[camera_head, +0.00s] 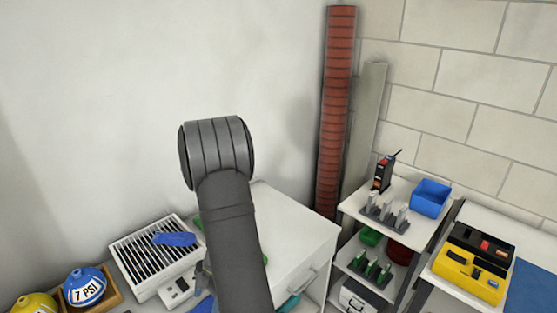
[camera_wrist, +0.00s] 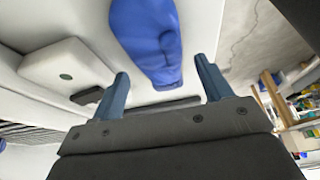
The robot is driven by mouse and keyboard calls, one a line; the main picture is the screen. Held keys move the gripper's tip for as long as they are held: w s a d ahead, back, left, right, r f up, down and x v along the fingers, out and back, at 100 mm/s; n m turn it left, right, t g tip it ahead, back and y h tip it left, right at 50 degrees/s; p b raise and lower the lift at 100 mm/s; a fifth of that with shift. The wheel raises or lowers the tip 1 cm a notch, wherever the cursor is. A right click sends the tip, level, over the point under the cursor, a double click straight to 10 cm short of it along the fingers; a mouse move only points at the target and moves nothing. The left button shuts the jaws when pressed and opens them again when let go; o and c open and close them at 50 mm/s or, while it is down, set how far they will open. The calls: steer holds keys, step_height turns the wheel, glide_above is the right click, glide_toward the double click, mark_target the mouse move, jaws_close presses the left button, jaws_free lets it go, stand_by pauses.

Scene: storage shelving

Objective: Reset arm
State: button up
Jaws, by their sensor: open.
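My gripper (camera_wrist: 161,66) shows in the wrist view with its two blue-grey fingers spread apart and nothing held between them. A smooth blue object (camera_wrist: 148,40) lies beyond the fingertips, partly cut off by the top edge; I cannot tell its distance from them. In the head view my dark grey arm rises through the middle, bent at a thick rounded joint, and I cannot make out the gripper there. A blue item (camera_head: 174,239) lies on a white slatted unit (camera_head: 142,262) left of my arm.
A white cabinet (camera_head: 300,235) stands behind and right of my arm. A red ribbed column (camera_head: 335,120) rises at the wall. At right are a shelf with a blue bin (camera_head: 431,197) and a yellow-black case (camera_head: 470,268). A blue ball (camera_head: 85,287) sits lower left.

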steer(key=shift+r, duration=0.75)
